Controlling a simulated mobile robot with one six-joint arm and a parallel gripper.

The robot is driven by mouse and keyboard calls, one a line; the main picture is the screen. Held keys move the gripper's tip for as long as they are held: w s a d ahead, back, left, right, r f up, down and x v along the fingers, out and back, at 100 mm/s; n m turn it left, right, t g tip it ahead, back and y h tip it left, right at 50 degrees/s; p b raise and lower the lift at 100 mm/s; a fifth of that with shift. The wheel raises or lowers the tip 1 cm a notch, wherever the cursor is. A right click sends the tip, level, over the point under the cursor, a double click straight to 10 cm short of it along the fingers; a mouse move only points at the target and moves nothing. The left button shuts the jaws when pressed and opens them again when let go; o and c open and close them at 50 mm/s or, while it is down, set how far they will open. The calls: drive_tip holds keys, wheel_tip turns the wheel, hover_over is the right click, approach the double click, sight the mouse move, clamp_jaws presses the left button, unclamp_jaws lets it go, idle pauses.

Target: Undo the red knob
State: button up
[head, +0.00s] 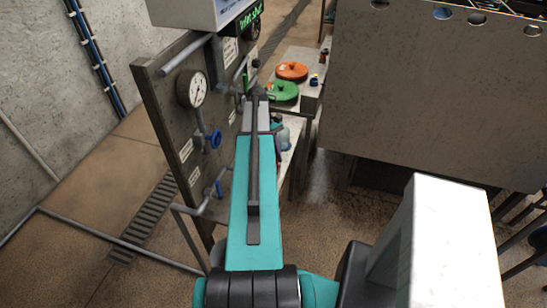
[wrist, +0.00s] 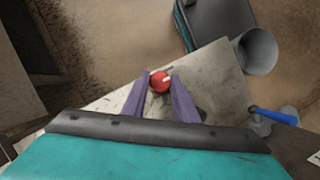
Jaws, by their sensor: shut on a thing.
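The red knob (wrist: 160,80) shows in the wrist view as a small round red piece with a pale mark on its face. My gripper (wrist: 159,88) has one purple-grey finger on each side of it and is shut on it. A pale, stained surface (wrist: 215,75) lies behind the knob in this view. In the head view my teal arm reaches away along the right side of the upright grey panel (head: 152,95). There the fingers and the red knob cannot be made out behind the arm.
The panel carries a round gauge (head: 192,90) and a blue valve wheel (head: 215,139). Orange (head: 292,71) and green (head: 284,91) lids lie on a bench beyond my arm. A large grey block (head: 430,100) stands at the right. The wrist view shows a grey funnel-like piece (wrist: 256,50) and a blue handle (wrist: 274,116).

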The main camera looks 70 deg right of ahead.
drive_tip(key=o, duration=1.1)
drive_tip(key=shift+c, duration=0.2)
drive_tip(key=shift+r, duration=0.15)
drive_tip(key=b+v, duration=0.4)
drive_tip(key=v, duration=0.9)
drive_tip(key=shift+r, duration=0.3)
